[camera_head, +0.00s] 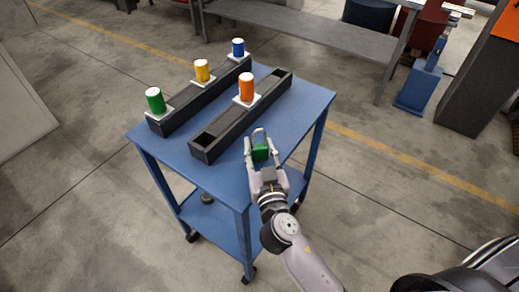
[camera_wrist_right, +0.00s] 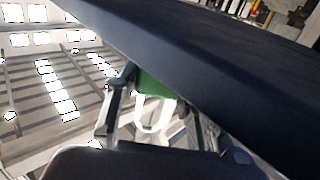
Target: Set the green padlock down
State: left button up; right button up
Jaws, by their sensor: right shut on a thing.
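The green padlock (camera_head: 260,153) is between the fingers of my right gripper (camera_head: 261,151), with its pale shackle pointing away from my wrist in the head view. The gripper is shut on it. They are over the near part of the blue cart top (camera_head: 215,174), in front of the nearer dark trough. I cannot tell whether the padlock touches the top. In the right wrist view the padlock (camera_wrist_right: 154,84) shows as a green body with a pale shackle, partly hidden by a large dark surface. My left gripper is not in view.
Two long dark troughs (camera_head: 205,145) lie on the cart. The farther one bears green (camera_head: 155,100), yellow (camera_head: 202,71) and blue (camera_head: 238,48) barrels; the nearer bears an orange barrel (camera_head: 246,87). Bare cart top lies at the right and near edges. A grey bench (camera_head: 290,28) stands behind.

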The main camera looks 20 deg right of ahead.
jog(key=o, duration=0.6)
jog(key=shift+f, duration=0.1)
jog(key=o, duration=0.5)
jog(key=shift+c, duration=0.2)
